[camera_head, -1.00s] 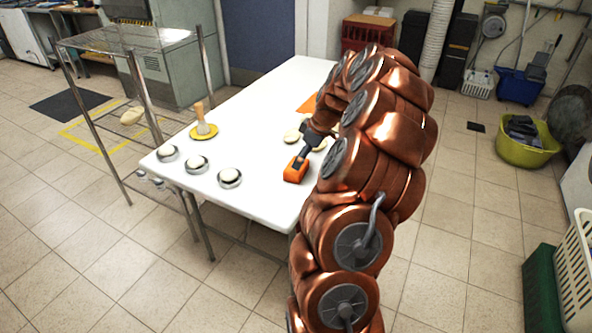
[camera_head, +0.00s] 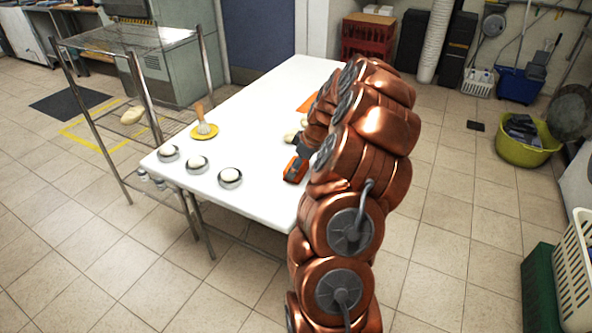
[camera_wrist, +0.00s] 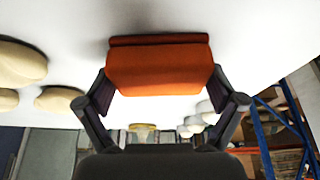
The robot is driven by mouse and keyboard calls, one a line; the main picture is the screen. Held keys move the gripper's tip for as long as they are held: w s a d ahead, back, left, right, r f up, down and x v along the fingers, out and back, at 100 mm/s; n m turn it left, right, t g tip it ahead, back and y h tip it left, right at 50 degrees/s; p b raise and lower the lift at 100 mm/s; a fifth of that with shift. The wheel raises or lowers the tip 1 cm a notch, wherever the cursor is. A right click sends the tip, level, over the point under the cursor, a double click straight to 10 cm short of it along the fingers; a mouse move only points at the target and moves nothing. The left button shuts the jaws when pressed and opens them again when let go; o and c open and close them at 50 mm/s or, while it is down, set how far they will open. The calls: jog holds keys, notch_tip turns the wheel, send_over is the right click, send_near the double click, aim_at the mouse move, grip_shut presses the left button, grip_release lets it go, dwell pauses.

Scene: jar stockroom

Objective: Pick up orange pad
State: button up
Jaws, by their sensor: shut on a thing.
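The orange pad (camera_wrist: 158,70) is a thick orange block, seen large in the wrist view between the two fingers. My gripper (camera_wrist: 160,92) is shut on it, one dark finger at each side. In the head view the pad (camera_head: 294,170) is at the near right part of the white table (camera_head: 240,125), partly hidden by my arm. I cannot tell whether it touches the tabletop. My copper arm hides most of the gripper in the head view.
Several small metal dishes with pale rounds (camera_head: 230,177) line the near table edge. A brush (camera_head: 204,122) stands on a yellow disc. A flat orange sheet (camera_head: 307,103) lies farther back. Pale rounds (camera_wrist: 20,62) lie beside the gripper. A wire rack (camera_head: 125,40) stands left.

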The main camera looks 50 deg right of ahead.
jog(key=shift+c, duration=0.9)
jog(key=shift+r, duration=0.15)
jog(key=shift+r+b, duration=0.35)
jog(key=shift+r, duration=1.3)
jog(key=s+a, duration=0.2)
jog(key=a, duration=0.2)
jog(key=s+a+r+b, duration=0.1)
jog(key=s+a, duration=0.2)
jog(key=a, duration=0.2)
jog(key=s+a+b, duration=0.1)
jog(key=s+a, duration=0.2)
jog(key=a, duration=0.1)
jog(key=shift+s+a+r, duration=0.15)
jog(key=shift+a+r, duration=0.05)
jog(key=shift+a, duration=0.15)
